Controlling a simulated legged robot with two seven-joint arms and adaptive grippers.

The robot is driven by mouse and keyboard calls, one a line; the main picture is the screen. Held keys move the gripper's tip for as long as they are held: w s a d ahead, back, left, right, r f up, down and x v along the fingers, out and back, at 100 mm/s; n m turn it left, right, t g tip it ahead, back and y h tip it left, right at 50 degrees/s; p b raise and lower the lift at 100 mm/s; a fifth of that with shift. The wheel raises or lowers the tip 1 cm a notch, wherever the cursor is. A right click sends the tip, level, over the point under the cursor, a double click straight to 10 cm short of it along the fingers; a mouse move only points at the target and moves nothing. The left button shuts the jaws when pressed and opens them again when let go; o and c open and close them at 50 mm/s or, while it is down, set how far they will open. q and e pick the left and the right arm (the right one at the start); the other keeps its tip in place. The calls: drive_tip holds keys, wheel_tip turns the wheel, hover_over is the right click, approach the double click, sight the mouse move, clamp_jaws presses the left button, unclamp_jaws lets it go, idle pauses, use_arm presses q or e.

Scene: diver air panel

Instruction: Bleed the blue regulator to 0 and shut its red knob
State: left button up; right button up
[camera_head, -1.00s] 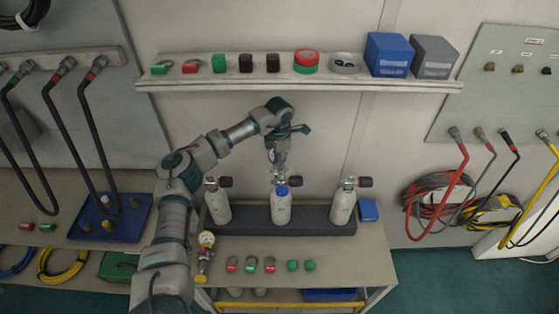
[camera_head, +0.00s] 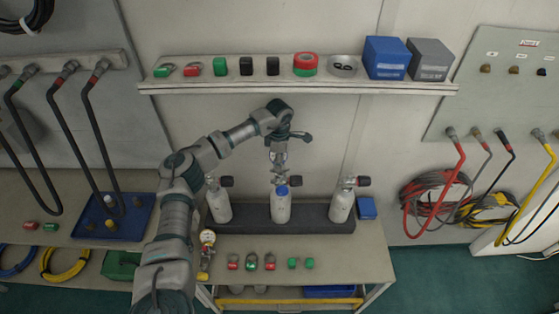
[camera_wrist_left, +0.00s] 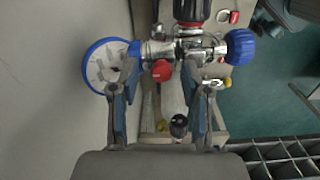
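Three pale bottles stand in a dark rack (camera_head: 245,216) on the bench; the middle bottle (camera_head: 281,211) has a blue collar. My left gripper (camera_head: 279,172) is over the top of this bottle and hides most of its fittings. In the left wrist view, the blue regulator shows a blue-rimmed gauge (camera_wrist_left: 105,66) at left, a small red knob (camera_wrist_left: 162,70) in the middle and a blue knob (camera_wrist_left: 240,47) at right. The left gripper (camera_wrist_left: 162,88) also shows there, open, its fingers apart on either side below the red knob. The gauge reading is too small to tell. My right gripper is out of view.
The left bottle (camera_head: 220,206) and right bottle (camera_head: 342,206) stand close on either side. A shelf (camera_head: 300,87) runs along the wall above.

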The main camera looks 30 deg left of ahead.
use_arm(q)
wheel_tip(320, 180, up, 7)
drive_tip(key=shift+r, duration=0.15)
idle(0.4)
drive_tip(key=shift+a, duration=0.1)
